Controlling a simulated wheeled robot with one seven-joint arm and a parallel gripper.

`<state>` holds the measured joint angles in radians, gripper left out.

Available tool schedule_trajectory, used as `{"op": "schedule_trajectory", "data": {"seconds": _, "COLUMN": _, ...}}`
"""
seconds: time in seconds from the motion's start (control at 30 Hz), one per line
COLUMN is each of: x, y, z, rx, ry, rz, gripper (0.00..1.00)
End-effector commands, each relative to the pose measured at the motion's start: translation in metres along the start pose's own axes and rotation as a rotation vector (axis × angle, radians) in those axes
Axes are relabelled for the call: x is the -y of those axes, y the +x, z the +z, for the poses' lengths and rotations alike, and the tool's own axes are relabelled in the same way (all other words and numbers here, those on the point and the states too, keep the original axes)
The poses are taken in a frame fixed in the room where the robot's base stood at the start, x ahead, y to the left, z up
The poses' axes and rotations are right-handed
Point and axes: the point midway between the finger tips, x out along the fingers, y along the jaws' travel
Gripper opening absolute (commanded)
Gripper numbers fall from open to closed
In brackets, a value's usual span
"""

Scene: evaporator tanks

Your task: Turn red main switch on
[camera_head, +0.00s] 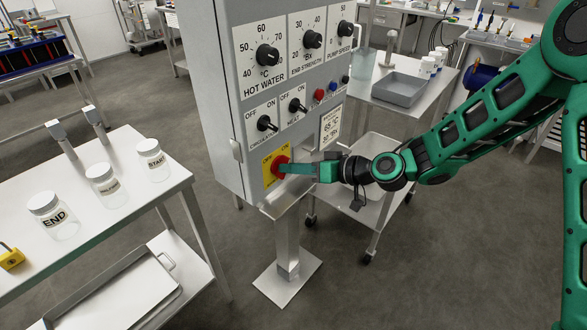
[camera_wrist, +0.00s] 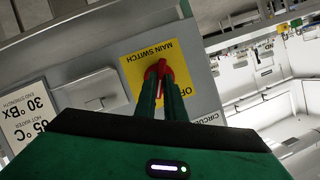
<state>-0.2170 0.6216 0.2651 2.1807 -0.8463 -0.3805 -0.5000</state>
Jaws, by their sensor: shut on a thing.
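The red main switch (camera_head: 281,162) is a rotary handle on a yellow plate (camera_head: 269,171), low on the front of the grey control cabinet. My gripper (camera_head: 290,168) reaches it from the right, with its fingertips at the handle. In the wrist view the picture is upside down; the red handle (camera_wrist: 161,69) sits between the two green fingers (camera_wrist: 160,98), which are closed on its sides. The plate reads "MAIN SWITCH" and part of "OFF". The fingers cover part of the plate, and I cannot tell the handle's exact setting.
Above the switch are two black OFF/ON knobs (camera_head: 264,123), three larger dials (camera_head: 267,55) and small buttons (camera_head: 319,95). A recipe label (camera_head: 330,127) is close to my gripper. A table with labelled jars (camera_head: 54,213) stands left; a trolley with a grey tray (camera_head: 400,89) stands behind.

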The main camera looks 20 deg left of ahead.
Motion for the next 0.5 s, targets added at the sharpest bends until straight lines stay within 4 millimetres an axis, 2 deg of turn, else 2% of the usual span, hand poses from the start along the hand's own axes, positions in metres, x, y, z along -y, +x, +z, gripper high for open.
{"op": "schedule_trajectory", "data": {"seconds": 0.2, "x": -0.0060, "y": -0.0004, "z": 0.0009, "rx": 0.000, "ry": 0.147, "rz": -0.054, "gripper": 0.00}}
{"op": "schedule_trajectory", "data": {"seconds": 0.5, "x": -0.0072, "y": -0.0002, "z": 0.0006, "rx": -0.002, "ry": 0.263, "rz": -0.101, "gripper": 0.00}}
